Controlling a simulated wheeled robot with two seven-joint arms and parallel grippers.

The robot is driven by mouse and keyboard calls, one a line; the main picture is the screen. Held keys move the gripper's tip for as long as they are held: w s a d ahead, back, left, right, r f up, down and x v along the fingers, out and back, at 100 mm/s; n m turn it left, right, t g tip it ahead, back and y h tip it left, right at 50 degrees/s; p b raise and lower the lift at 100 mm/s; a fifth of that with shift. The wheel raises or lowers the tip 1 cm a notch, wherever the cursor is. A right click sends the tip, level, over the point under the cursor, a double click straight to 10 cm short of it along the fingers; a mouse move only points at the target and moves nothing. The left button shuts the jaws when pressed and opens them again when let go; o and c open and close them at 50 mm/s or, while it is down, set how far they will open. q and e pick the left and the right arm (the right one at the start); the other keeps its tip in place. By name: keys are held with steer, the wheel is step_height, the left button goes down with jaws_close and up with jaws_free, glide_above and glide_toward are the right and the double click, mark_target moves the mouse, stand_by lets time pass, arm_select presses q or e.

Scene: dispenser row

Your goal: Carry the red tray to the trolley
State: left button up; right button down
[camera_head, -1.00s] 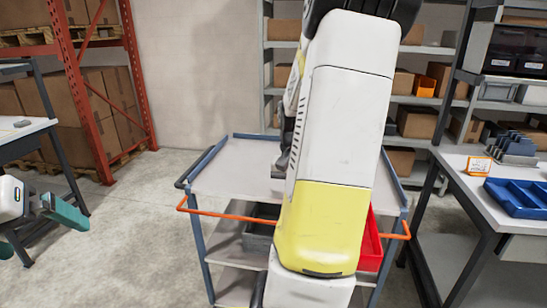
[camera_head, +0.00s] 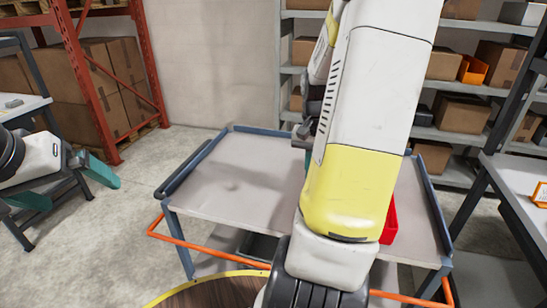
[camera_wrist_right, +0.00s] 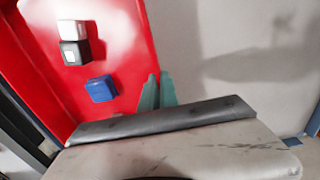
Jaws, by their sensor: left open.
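The trolley (camera_head: 235,190) has a grey top, blue-grey raised edges and an orange handle, and stands right in front of me. My right arm crosses the head view and hides much of the trolley top. A strip of the red tray (camera_head: 389,222) shows behind that arm, over the trolley top's area. In the right wrist view the tray (camera_wrist_right: 115,30) holds small white, black and blue blocks. My right gripper (camera_wrist_right: 158,91) has its teal fingers close together at the tray's edge, seemingly shut on its rim. Whether the tray touches the trolley top cannot be told. My left gripper (camera_head: 66,184) is open and empty, left of the trolley.
A grey bin (camera_head: 258,246) sits on the trolley's lower shelf. A bench (camera_head: 515,185) stands close on the right, with shelves of boxes (camera_head: 462,112) behind. An orange rack (camera_head: 85,75) and another table (camera_head: 22,104) are on the left.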

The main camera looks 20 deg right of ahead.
steer(key=w+a, duration=0.1)
steer(key=w, duration=0.3)
steer(key=w+a+f, duration=0.1)
steer(key=w+a, duration=0.1)
steer(key=w, duration=0.3)
steer(key=w+a, duration=0.2)
steer(key=w, duration=0.2)
steer(key=shift+w+a+f, duration=0.2)
steer(key=shift+w+a, duration=0.05)
steer(key=shift+w, duration=0.1)
steer(key=shift+f, duration=1.8)
steer(key=c, duration=1.9)
jaws_free()
steer(key=shift+f, duration=0.1)
steer(key=shift+c, duration=0.2)
steer(key=o, duration=0.3)
